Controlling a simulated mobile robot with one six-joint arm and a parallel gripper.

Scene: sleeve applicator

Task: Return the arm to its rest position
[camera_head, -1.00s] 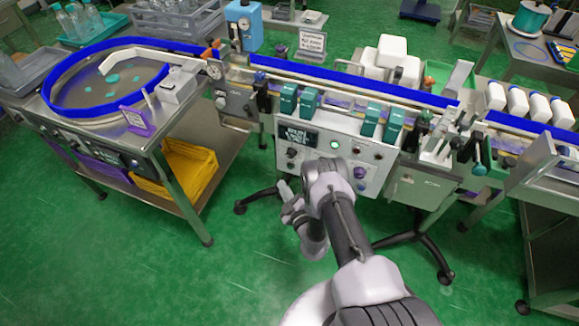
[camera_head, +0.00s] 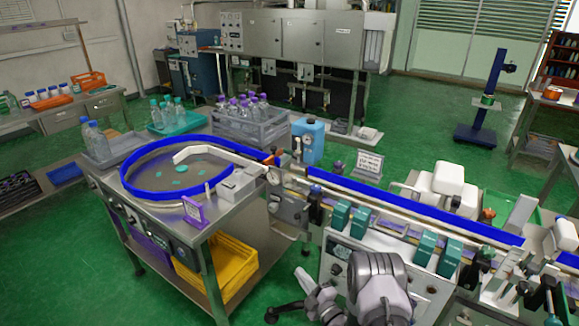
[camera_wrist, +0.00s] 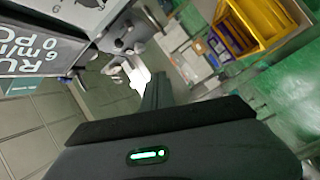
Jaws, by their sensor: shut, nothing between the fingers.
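My grey arm (camera_head: 380,285) shows at the bottom edge in the head view, folded in front of the conveyor machine. Its wrist end (camera_head: 318,298) points to the left of the main joint; the fingertips are not clear there. In the wrist view my gripper (camera_wrist: 157,92) shows as a dark body with a green light and a narrow dark finger part. It is shut and empty. The machine's control panel (camera_wrist: 38,52) with large white text is close at upper left in the wrist view.
The conveyor line (camera_head: 420,215) with green blocks runs across the right, close to my arm. A steel table (camera_head: 150,212) with a round blue-rimmed feeder stands left, a yellow crate (camera_head: 225,265) beneath. Green floor (camera_head: 75,285) is open at lower left.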

